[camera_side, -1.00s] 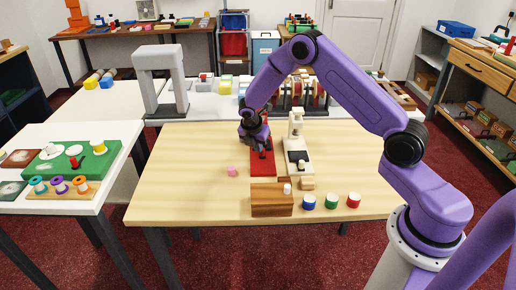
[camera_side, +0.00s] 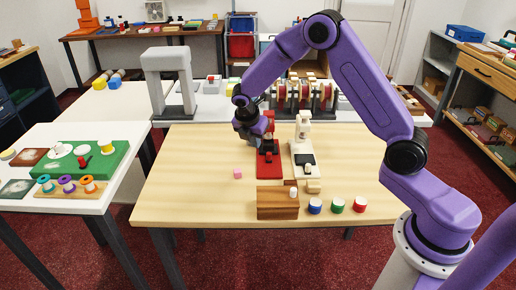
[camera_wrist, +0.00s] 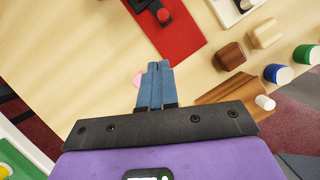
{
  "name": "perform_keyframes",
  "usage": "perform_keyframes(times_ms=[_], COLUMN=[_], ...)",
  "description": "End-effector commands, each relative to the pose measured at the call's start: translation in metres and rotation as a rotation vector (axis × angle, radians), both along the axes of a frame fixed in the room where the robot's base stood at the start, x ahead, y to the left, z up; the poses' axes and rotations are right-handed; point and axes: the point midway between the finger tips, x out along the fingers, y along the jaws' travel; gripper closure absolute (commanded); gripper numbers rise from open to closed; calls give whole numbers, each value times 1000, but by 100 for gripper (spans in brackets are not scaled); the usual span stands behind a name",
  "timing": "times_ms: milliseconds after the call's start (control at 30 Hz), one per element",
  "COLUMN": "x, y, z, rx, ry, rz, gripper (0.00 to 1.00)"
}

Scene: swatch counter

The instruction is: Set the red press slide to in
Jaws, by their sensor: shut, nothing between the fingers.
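The red press (camera_side: 268,172) stands on the wooden table, with a flat red base, a red upright at its back and a black slide (camera_side: 268,147) in between. I cannot tell the slide's exact setting.
A white press (camera_side: 303,155) stands close to the right of the red one. A wooden block (camera_side: 278,208) and blue (camera_side: 314,206), green (camera_side: 337,206) and red (camera_side: 359,205) capped pieces line the front. The table's left is clear.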

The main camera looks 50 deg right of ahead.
Motion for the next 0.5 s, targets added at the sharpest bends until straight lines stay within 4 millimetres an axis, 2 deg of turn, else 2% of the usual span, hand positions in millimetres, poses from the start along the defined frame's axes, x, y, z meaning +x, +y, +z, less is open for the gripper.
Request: perform_keyframes(times_ms=[67, 100, 233, 400, 500], x=[-1, -1, 3, 14, 15], y=[3, 4, 2, -8, -11], z=[8, 10, 23, 53, 64], rx=[0, 1, -4, -12, -12], ry=[-1, -1, -4, -6, -3], rz=[-1, 0, -48, -230, -298], gripper=[100, 97, 54, 54, 54])
